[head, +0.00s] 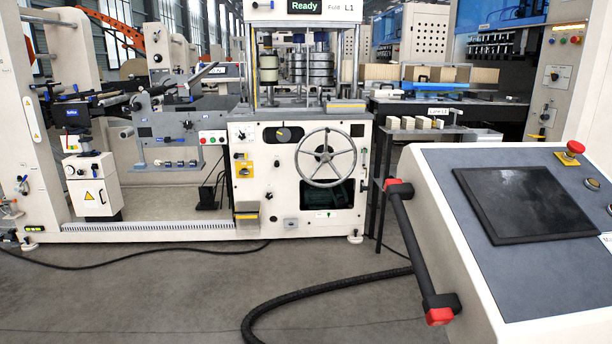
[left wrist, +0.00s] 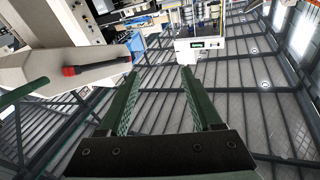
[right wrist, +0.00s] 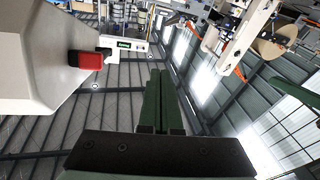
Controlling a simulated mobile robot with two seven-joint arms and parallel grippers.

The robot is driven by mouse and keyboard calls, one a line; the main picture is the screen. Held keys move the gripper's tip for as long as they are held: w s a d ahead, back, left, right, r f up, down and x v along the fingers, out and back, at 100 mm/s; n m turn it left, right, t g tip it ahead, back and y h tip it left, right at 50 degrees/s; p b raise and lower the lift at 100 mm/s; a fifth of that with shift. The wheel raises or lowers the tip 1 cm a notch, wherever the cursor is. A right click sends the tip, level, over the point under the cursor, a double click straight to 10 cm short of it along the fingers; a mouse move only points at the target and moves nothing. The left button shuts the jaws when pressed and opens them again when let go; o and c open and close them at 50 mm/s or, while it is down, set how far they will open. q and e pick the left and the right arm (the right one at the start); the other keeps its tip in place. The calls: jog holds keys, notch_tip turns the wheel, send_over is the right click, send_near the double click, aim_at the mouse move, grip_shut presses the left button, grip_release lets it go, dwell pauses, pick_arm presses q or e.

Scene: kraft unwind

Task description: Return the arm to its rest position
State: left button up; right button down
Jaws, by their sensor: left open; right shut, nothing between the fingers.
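Neither of my arms shows in the head view. In the left wrist view my left gripper (left wrist: 163,97) has its two green fingers well apart, with nothing between them. In the right wrist view my right gripper (right wrist: 159,80) has its green fingers together, with nothing held. Both wrist views look toward the hall's roof beams, with the machines along the picture's upper part.
A control console (head: 430,200) with a dark screen (head: 525,203) and a black handle (head: 420,245) with red ends stands close at right. The white folding machine (head: 300,180) with a handwheel (head: 325,157) stands ahead.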

pick_arm(q)
jog(key=s+a+f+n+g+y+p, duration=0.2)
jog(key=s+f+g+p, duration=0.7)
jog(key=p, duration=0.7)
jog(key=shift+s+a+n+y, duration=0.2)
jog(key=shift+a+n+y, duration=0.1)
jog(key=shift+n+y, duration=0.6)
pick_arm(e)
jog(key=s+d+f+m+g+h, duration=0.2)
jog(key=s+f+m+g+h, duration=0.1)
jog(key=s+f+g, duration=0.6)
jog(key=shift+s+d+m+h, duration=0.2)
jog(key=shift+d+m+h, duration=0.1)
jog(key=shift+h, duration=0.2)
jog(key=shift+f, duration=0.1)
